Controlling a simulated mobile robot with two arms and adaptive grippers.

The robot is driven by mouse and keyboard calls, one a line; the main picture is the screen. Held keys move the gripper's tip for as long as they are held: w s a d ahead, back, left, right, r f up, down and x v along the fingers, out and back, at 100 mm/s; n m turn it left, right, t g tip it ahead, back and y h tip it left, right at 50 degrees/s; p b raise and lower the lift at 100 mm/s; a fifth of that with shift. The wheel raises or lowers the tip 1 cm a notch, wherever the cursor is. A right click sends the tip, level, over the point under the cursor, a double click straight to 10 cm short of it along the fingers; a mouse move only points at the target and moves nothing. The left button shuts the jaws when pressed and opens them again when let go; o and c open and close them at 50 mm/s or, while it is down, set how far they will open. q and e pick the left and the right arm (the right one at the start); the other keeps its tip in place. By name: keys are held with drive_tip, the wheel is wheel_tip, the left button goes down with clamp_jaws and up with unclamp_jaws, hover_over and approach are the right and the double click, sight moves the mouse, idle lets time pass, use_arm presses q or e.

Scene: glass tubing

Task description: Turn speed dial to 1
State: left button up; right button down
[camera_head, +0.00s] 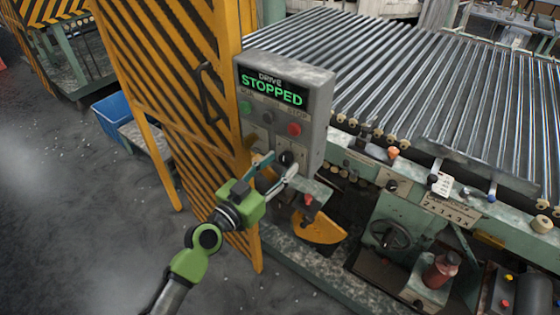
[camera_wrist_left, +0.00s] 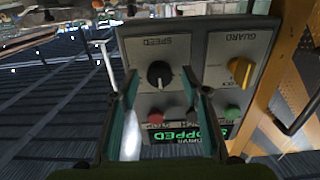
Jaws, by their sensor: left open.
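The speed dial (camera_head: 286,158) is a black knob low on the grey control box (camera_head: 318,85). In the left wrist view, which shows the panel upside down, the speed dial (camera_wrist_left: 160,74) has a white pointer line, under the label SPEED. The scale numbers are too small to read. My left gripper (camera_head: 277,166) is open in front of the lower panel, its two fingers spread around the dial's position in the wrist view. I cannot tell whether they touch it. The display (camera_head: 272,91) reads DRIVE STOPPED. My right gripper is not in view.
A yellow GUARD knob (camera_wrist_left: 241,72) sits beside the dial. A green button (camera_head: 245,107) and a red button (camera_head: 294,129) are above. A yellow-black striped guard door (camera_head: 170,80) stands left, the roller conveyor (camera_head: 400,75) right. Open floor lies at lower left.

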use_arm(q)
drive_tip(key=shift+w+d, duration=0.3)
drive_tip(key=shift+w, duration=0.05)
drive_tip(key=shift+c, duration=0.2)
drive_tip(key=c, duration=1)
drive_tip(key=shift+c, duration=0.2)
